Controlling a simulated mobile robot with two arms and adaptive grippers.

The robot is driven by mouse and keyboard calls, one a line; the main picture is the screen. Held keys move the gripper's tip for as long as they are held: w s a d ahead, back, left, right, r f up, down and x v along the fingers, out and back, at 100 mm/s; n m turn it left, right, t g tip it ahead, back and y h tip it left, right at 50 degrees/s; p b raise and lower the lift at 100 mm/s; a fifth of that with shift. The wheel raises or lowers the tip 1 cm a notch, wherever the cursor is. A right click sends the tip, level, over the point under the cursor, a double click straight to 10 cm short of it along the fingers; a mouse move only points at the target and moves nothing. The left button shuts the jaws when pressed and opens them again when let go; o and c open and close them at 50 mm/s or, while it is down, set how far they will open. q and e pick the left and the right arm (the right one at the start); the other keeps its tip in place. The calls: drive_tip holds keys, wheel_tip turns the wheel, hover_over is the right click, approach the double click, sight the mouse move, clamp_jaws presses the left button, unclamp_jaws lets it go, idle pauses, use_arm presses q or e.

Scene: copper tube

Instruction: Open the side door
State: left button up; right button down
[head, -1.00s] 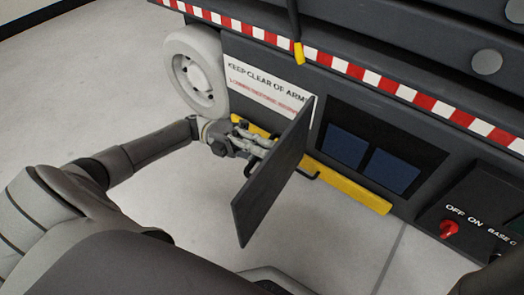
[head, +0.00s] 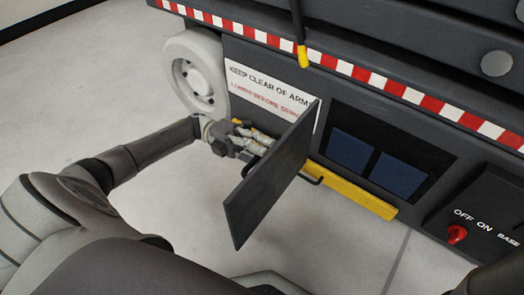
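The side door (head: 268,178) is a dark grey panel on the side of the vehicle. My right gripper is not in view.
A yellow bar (head: 350,190) runs below the opening. A white wheel (head: 197,75) and a warning sign (head: 270,90) are left of the door. A control panel with a red knob (head: 457,234) is at the right. The pale floor (head: 100,80) is clear at the left.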

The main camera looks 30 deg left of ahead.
use_arm(q)
drive_tip(key=shift+a, duration=0.1)
drive_tip(key=a+f, duration=0.2)
drive_tip(key=a, duration=0.9)
drive_tip(key=shift+w+a, duration=0.3)
drive_tip(key=shift+w, duration=0.05)
drive_tip(key=shift+f, duration=0.15)
